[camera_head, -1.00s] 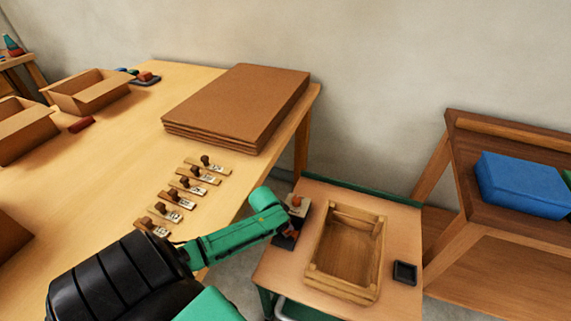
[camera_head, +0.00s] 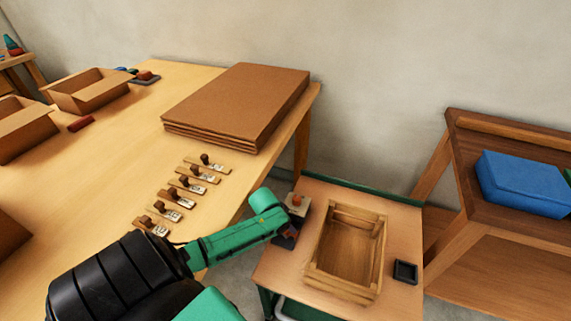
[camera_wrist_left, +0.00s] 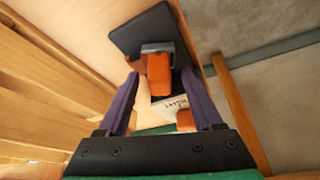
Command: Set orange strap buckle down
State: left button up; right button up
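The orange strap buckle (camera_wrist_left: 159,76), an orange strap piece with a grey metal part, shows in the left wrist view over a dark pad (camera_wrist_left: 133,36). It sits between the fingertips of my left gripper (camera_wrist_left: 160,74). The two purple fingers stand apart, with a gap on each side of the buckle. In the head view my green left arm reaches to the small table's left side, and its wrist hides most of the buckle. The dark pad's edge shows there (camera_head: 284,242). I cannot tell whether the buckle fully rests on the pad. My right gripper is not in view.
A wooden crate (camera_head: 318,276) stands right of the pad, close to my gripper. A pale labelled tag with an orange-brown knob (camera_head: 297,203) lies behind. Several similar tags line the large table (camera_head: 110,150).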

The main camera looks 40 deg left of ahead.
pick_arm(q)
jog(key=p+v, duration=0.3)
jog(key=v, duration=1.1)
jog(key=shift+r, duration=0.3)
jog(key=shift+a, duration=0.1)
